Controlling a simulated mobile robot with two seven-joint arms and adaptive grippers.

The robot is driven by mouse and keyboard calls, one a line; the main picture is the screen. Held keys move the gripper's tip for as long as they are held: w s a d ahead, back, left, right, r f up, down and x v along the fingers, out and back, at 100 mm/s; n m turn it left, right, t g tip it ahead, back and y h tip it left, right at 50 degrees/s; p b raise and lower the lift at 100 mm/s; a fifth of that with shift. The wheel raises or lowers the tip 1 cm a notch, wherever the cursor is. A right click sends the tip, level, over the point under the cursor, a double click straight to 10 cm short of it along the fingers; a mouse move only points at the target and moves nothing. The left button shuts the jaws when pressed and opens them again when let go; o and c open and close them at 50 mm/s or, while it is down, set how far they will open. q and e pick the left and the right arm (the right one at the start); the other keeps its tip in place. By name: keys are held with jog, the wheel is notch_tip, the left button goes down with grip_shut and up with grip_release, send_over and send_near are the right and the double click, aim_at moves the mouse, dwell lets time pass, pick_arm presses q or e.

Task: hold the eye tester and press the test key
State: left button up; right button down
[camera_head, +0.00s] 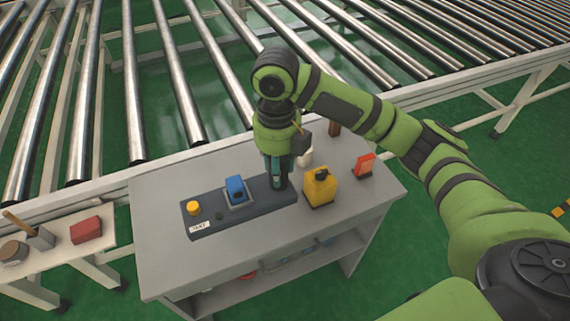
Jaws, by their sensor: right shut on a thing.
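A dark panel (218,221) lies on the grey table, with a yellow round button (193,208) at its left end and a small white label (200,227) below the button. A blue block (236,190) sits in a raised frame in its middle. My right gripper (276,182) points down over the panel's right end. It is shut on a narrow teal thing, mostly hidden by the fingers; whether this is the eye tester I cannot tell. My left gripper is not in view.
A yellow container (320,186) stands just right of the gripper, and an orange-red item (364,165) further right. A whitish object behind the gripper is partly hidden. The grey table (165,270) has clear room in front. A roller conveyor (180,80) runs behind; a red block (86,230) lies at left.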

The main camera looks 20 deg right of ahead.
jog(key=shift+w+a+r+p, duration=0.1)
jog(key=shift+w+a+p, duration=0.35)
jog(key=shift+w+a, duration=0.75)
jog(key=shift+w+a+p, duration=0.45)
jog(key=shift+w+a, duration=0.55)
jog(key=shift+a, duration=0.4)
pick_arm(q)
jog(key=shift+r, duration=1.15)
pick_arm(e)
jog(key=shift+w+a, duration=0.95)
jog(key=shift+a, duration=0.15)
jog(key=shift+f+b, duration=1.65)
jog(key=shift+f, duration=3.6)
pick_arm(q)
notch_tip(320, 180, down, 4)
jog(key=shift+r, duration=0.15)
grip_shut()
